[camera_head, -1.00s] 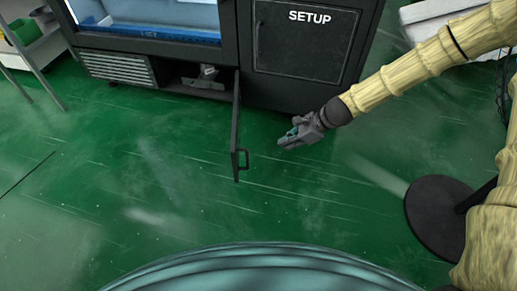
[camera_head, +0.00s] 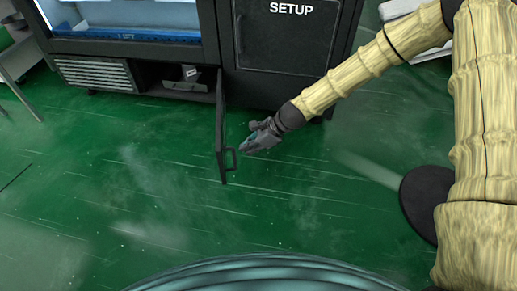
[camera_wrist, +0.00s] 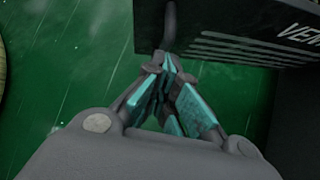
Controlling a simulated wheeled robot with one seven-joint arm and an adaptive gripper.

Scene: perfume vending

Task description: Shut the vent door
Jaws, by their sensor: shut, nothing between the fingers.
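The vent door (camera_head: 221,140) stands open, jutting out from the lower front of the machine, and shows nearly edge-on in the head view. Its dark handle (camera_head: 231,158) is near the free end. My gripper (camera_head: 246,147) is shut and empty, just right of the door near the handle. In the wrist view the door's slotted, lettered face (camera_wrist: 245,35) crosses the top, and the handle (camera_wrist: 170,24) lies just beyond my gripper's closed teal-padded fingertips (camera_wrist: 167,70). I cannot tell whether the fingertips touch it.
The open compartment (camera_head: 185,88) left of the door holds a small grey object (camera_head: 190,73). A louvred panel (camera_head: 95,73) is further left, and the SETUP panel (camera_head: 285,40) is above right. A round black base (camera_head: 425,200) stands at right. The green floor (camera_head: 120,190) in front is clear.

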